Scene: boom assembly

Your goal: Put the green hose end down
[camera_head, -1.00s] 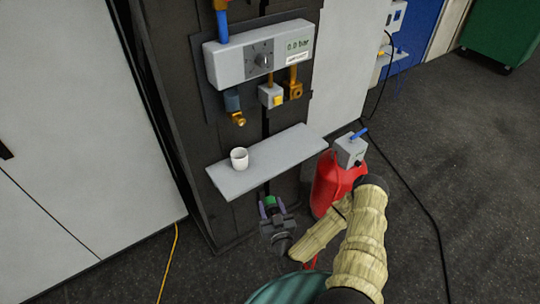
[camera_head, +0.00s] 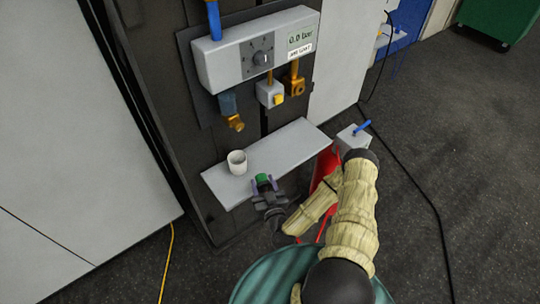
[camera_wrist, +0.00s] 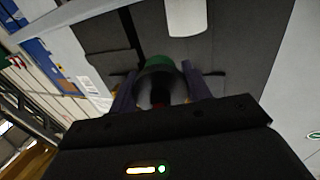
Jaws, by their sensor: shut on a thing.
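The green hose end (camera_head: 263,178) is between the fingers of my gripper (camera_head: 264,184). In the wrist view its green rim and grey body (camera_wrist: 158,66) show between the two dark purple fingers of my gripper (camera_wrist: 160,88), which are shut on it. In the head view the gripper overlaps the front edge of the grey shelf (camera_head: 290,146); I cannot tell its exact height above or in front of the shelf. The hose behind the end is hidden.
A white cup (camera_head: 237,163) stands on the shelf, left of the gripper. Above is a grey panel (camera_head: 258,50) with a dial and a 0.0 bar display, with brass fittings (camera_head: 235,122) below it. A red cylinder (camera_head: 326,162) stands behind my arm. The shelf's right part is clear.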

